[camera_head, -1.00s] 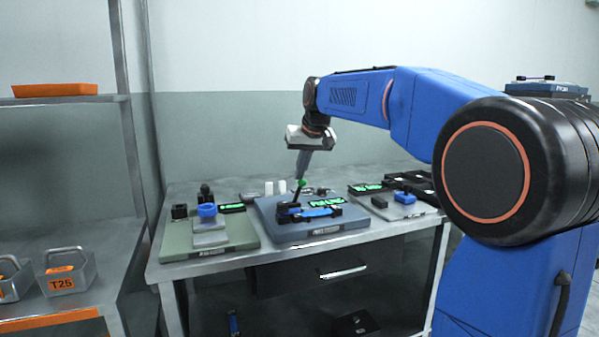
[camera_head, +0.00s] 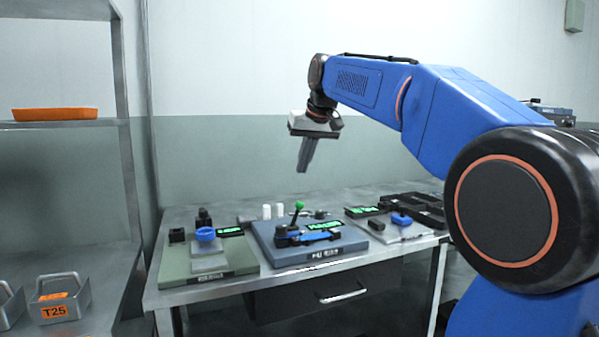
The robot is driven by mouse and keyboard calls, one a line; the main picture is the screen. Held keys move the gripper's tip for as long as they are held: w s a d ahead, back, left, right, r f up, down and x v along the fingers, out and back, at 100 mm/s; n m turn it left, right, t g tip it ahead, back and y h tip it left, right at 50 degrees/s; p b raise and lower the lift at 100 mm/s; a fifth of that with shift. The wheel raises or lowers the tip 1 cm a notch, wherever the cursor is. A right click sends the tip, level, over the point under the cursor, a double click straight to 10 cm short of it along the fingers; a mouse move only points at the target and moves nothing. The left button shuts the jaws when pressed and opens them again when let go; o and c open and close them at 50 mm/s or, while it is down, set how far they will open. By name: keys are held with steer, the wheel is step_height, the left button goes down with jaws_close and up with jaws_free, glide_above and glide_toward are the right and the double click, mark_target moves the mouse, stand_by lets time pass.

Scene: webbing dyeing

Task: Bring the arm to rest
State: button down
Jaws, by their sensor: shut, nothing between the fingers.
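My gripper (camera_head: 303,170) hangs in the air above the back part of the work table (camera_head: 350,282), pointing down. Its fingers are together with nothing between them. It is clear of the devices below. My blue arm reaches in from the right, with its elbow raised. Under the gripper stands a blue-grey device (camera_head: 270,255) with a green-knobbed lever (camera_head: 298,205) and a lit green display (camera_head: 324,225). The gripper and the lever are apart.
A green-grey plate (camera_head: 180,275) with a blue round part (camera_head: 205,234) lies at the table's left. A grey plate (camera_head: 425,232) and black trays (camera_head: 425,205) are at the right. A metal shelf (camera_head: 70,124) with an orange tray (camera_head: 55,114) and a T25 basket (camera_head: 55,298) stands left.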

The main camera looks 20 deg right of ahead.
stand_by(0.5)
steer(key=s+a+f, duration=0.2)
steer(key=s+f, duration=1.5)
steer(key=s, duration=0.1)
steer(key=s+a+f+n+g, duration=0.1)
steer(key=s+f, duration=1.7)
steer(key=shift+s+a+f+h, duration=0.2)
steer(key=shift+a+h, duration=0.1)
steer(key=shift+a, duration=0.05)
